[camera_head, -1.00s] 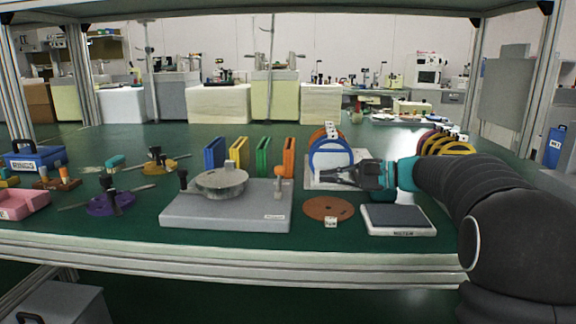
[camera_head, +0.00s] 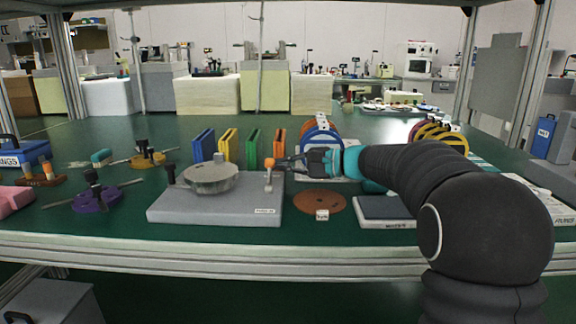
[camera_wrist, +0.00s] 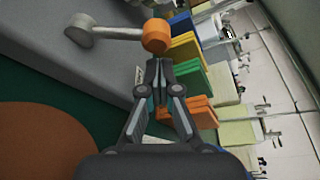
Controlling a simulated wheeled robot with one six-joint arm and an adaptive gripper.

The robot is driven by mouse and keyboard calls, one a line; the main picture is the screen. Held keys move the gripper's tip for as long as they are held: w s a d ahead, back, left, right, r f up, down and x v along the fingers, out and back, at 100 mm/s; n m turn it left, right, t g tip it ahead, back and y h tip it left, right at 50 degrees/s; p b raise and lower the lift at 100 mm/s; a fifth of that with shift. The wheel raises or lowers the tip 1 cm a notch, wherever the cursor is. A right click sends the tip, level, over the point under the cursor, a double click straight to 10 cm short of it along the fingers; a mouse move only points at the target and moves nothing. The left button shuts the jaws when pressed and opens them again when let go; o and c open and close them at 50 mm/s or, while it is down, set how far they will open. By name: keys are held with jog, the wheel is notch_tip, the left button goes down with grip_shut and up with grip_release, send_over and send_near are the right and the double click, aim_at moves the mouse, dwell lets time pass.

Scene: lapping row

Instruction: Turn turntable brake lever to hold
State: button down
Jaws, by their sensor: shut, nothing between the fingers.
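The turntable unit has a grey base plate (camera_head: 215,212) with a round metal table (camera_head: 210,178) on it. Its brake lever has an orange knob (camera_head: 270,164) on a pale arm at the plate's right side. The knob (camera_wrist: 156,36) and the pale arm with its pivot (camera_wrist: 82,30) also show in the wrist view. My gripper (camera_head: 284,162) is shut and empty, just right of the knob. In the wrist view the fingertips (camera_wrist: 160,66) point at the knob from just below it. I cannot tell whether they touch it.
A brown disc (camera_head: 320,201) and a dark-topped scale (camera_head: 385,210) lie right of the base plate. Blue, yellow, green and orange upright blocks (camera_head: 228,146) stand behind the turntable. Blue and orange rings (camera_head: 320,135) stand in a rack behind my gripper.

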jog(key=shift+s+r, duration=0.25)
jog(key=shift+s, duration=0.25)
jog(key=shift+f+b, duration=0.1)
jog(key=shift+b, duration=0.4)
